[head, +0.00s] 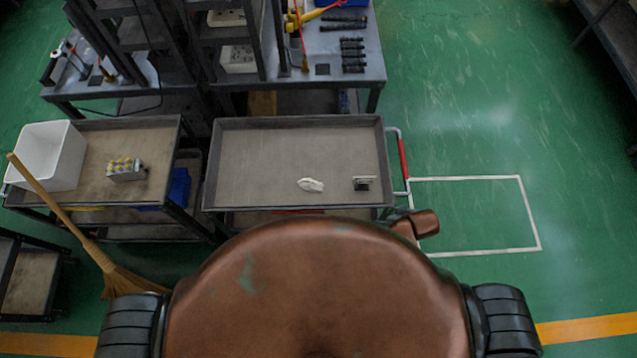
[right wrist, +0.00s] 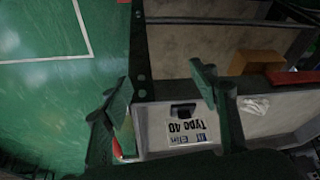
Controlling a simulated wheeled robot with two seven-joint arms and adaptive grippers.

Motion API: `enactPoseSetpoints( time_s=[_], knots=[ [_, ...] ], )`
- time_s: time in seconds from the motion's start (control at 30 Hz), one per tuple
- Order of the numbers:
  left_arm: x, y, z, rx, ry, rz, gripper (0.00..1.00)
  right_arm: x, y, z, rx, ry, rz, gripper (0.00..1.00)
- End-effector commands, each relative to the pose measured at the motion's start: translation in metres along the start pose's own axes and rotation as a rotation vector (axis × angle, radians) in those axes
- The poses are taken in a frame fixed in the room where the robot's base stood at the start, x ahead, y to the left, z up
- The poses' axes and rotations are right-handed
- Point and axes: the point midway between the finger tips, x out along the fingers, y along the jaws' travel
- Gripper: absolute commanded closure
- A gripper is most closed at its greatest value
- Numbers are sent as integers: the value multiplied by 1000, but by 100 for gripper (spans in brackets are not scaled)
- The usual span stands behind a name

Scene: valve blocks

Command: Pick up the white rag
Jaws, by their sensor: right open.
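The white rag (head: 311,185) lies crumpled in the right-hand tray cart (head: 250,160), near its front edge. It also shows in the right wrist view (right wrist: 256,105), at the right beyond one finger. My right gripper (right wrist: 160,80) is open, with its two dark fingers apart and nothing between them. The rag lies outside the fingers, to their right in that view. In the head view only a brown part of my right arm shows by the cart's front right corner; its fingers cannot be made out. My left gripper is not in view.
A small dark and grey object (head: 362,183) sits right of the rag. A printed "Type 40" panel (right wrist: 180,133) shows in the wrist view. The left cart holds a white bin (head: 48,155) and a valve block (head: 126,169). A broom (head: 125,280) leans at left. Floor at right is clear.

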Motion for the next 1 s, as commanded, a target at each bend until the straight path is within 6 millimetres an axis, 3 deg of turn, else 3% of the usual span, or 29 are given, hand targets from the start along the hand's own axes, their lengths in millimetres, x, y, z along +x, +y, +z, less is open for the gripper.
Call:
enactPoseSetpoints(
  time_s=[0.03,0.47,0.7,1.0],
  knots=[
    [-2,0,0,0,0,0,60,-5,-10,-19,-39,19,-21,45],
    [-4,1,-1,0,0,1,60,19,-86,-104,-332,73,-181,45],
    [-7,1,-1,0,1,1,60,39,-144,-164,-658,64,-290,45],
    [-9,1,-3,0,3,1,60,54,-154,-192,-869,10,-323,45]
  ],
)
